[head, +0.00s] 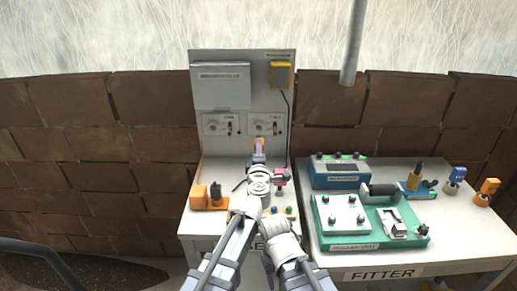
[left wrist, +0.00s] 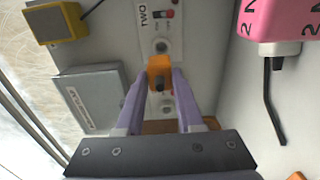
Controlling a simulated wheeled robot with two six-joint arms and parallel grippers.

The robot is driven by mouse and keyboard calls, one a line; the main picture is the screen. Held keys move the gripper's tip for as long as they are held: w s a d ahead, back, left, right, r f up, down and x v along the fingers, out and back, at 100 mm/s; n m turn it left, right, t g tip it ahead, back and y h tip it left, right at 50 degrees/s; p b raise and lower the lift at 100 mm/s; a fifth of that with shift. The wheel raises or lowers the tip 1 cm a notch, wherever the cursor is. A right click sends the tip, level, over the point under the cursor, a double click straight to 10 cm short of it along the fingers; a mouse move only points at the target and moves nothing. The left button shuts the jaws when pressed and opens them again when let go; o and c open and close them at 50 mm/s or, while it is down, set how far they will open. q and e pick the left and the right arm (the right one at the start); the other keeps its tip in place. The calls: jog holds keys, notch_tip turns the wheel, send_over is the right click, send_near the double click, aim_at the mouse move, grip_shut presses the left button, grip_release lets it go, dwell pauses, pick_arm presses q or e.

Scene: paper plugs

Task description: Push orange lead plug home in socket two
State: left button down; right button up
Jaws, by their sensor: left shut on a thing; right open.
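The orange plug (head: 259,142) is at the upright panel, just below the right-hand socket plate (head: 266,124). In the left wrist view the orange plug (left wrist: 159,66) sits between the purple fingers of my left gripper (left wrist: 158,88), which is shut on it. The plate behind it is marked TWO (left wrist: 157,14); a round fitting (left wrist: 162,45) shows close beside the plug. I cannot tell how deep the plug sits, as it hides what is behind it. My right gripper (head: 268,264) is low at the front, open and apart from the plug.
A pink block marked 2 (left wrist: 280,22), with a black rod, stands close to the right. A yellow box (head: 281,75) and a grey box (head: 220,86) are on the panel. An orange block (head: 198,196) lies at left.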

aim_at(259, 136)
pick_arm(q)
jog(key=shift+w, duration=0.15)
jog(key=shift+w, duration=2.75)
jog(key=shift+f, duration=0.25)
jog(key=shift+w+a, duration=0.1)
jog(key=shift+w, duration=1.75)
jog(key=shift+c, duration=2.3)
grip_release()
jog(key=shift+s, duration=0.1)
